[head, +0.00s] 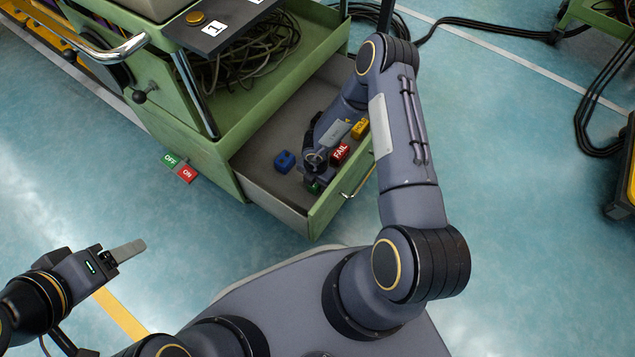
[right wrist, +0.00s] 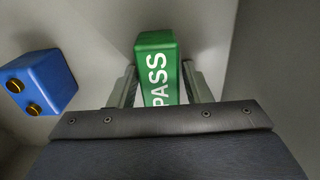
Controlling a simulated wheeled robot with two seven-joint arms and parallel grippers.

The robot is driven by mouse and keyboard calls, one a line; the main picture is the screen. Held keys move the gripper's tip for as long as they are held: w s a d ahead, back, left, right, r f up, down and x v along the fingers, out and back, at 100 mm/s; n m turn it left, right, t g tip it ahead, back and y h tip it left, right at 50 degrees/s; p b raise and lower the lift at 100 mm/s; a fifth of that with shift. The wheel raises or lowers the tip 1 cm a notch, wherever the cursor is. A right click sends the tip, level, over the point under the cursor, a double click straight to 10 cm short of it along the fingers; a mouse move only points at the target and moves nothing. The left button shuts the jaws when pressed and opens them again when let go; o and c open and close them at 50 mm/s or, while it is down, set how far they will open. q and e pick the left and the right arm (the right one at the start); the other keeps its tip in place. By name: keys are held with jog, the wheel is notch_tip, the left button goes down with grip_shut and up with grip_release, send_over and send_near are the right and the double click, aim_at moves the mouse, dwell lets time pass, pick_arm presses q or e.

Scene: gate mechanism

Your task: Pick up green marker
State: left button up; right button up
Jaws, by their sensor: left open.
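The green marker is a block with white PASS lettering (right wrist: 157,62). In the right wrist view it lies between the two fingers of my right gripper (right wrist: 160,82), one finger close along each side. I cannot tell whether the fingers press on it. In the head view my right gripper (head: 316,175) reaches down into the open drawer, and only a bit of the green marker (head: 314,187) shows beneath it. My left gripper (head: 124,252) is open and empty above the floor at the lower left, far from the drawer.
The open drawer (head: 270,195) of the green cabinet also holds a blue block (head: 284,161) with yellow studs, a red FAIL block (head: 340,153) and a yellow block (head: 359,128). Drawer walls stand close around my right gripper. Cables (head: 255,55) lie on the shelf above.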

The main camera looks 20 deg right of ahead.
jog(key=c, duration=0.7)
notch_tip(320, 180, up, 30)
jog(key=p, duration=2.3)
